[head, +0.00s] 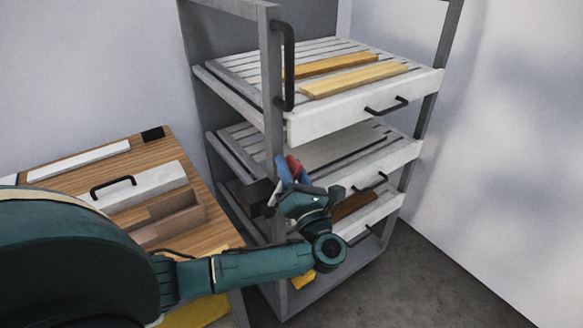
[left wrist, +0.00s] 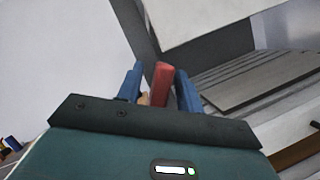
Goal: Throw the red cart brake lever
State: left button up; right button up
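The red brake lever (head: 294,166) is at the cart's front left post, at about middle shelf height. In the left wrist view the lever (left wrist: 161,84) stands up between the two blue fingers of my left gripper (left wrist: 159,80). A gap shows between the lever and each finger, so the gripper is open around it. In the head view my left gripper (head: 287,170) partly hides the lever and its mount. The cart (head: 272,130) is a grey frame with several slatted shelves. My right gripper is in neither view.
Yellow wooden strips (head: 355,80) lie on the top shelf. A brown piece (head: 352,205) is on a lower shelf. Floor at the right is clear.

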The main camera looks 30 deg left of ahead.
pick_arm(q)
grip_shut()
dwell(0.4)
jog(key=shift+f, duration=0.1)
